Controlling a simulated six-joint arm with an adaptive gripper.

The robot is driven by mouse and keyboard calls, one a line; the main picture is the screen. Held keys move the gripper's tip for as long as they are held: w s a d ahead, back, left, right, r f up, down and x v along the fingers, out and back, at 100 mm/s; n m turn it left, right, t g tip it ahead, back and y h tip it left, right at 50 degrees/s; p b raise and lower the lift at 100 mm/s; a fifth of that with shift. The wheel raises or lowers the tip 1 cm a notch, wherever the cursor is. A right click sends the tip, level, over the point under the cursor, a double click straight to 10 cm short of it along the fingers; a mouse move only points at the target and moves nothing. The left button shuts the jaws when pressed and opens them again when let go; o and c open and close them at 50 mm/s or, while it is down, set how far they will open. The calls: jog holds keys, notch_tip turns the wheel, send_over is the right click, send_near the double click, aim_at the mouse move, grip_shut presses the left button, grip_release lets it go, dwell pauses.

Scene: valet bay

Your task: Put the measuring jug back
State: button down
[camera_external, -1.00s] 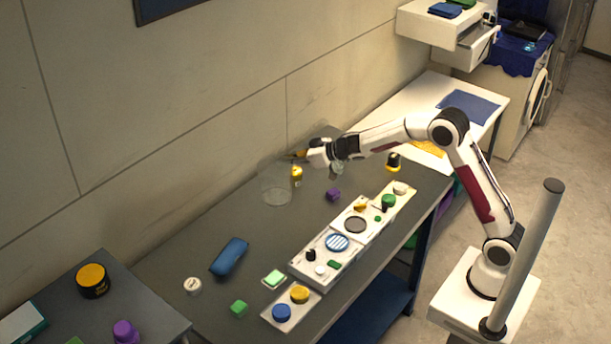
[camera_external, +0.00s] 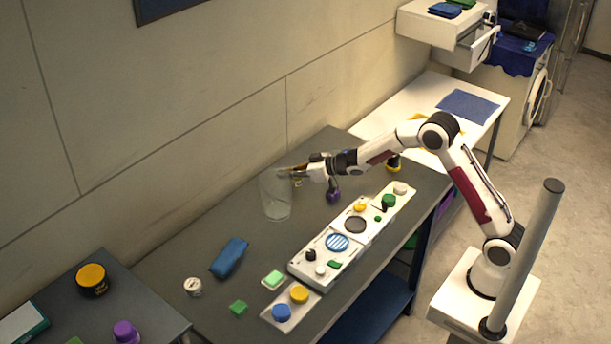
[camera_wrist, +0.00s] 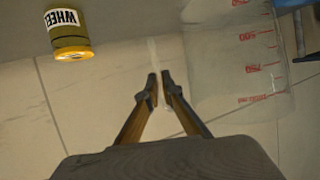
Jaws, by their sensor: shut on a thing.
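The clear measuring jug (camera_external: 276,200) is upright at the wall side of the grey bench. Whether its base touches the bench is unclear. My gripper (camera_external: 287,172) is at the jug's upper right side, shut on it. In the wrist view my gripper's fingertips (camera_wrist: 159,88) are nearly together on a thin, see-through part, probably the handle. The jug's body with red markings (camera_wrist: 240,55) shows to their right.
A yellow can lettered "WHEEL" (camera_wrist: 70,35) is near in the wrist view. White trays with coloured pads (camera_external: 337,242) line the bench's front. A blue case (camera_external: 229,257) and a white round tub (camera_external: 192,287) lie left. Bench between jug and case is clear.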

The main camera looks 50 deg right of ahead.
jog(key=shift+f, duration=1.8)
jog(key=c, duration=2.2)
grip_release()
jog(key=shift+f, duration=0.1)
jog(key=shift+c, duration=0.2)
jog(key=shift+s+d+r, duration=0.15)
jog(key=shift+s+r, duration=0.15)
jog(key=v, duration=1.1)
jog(key=shift+s, duration=0.15)
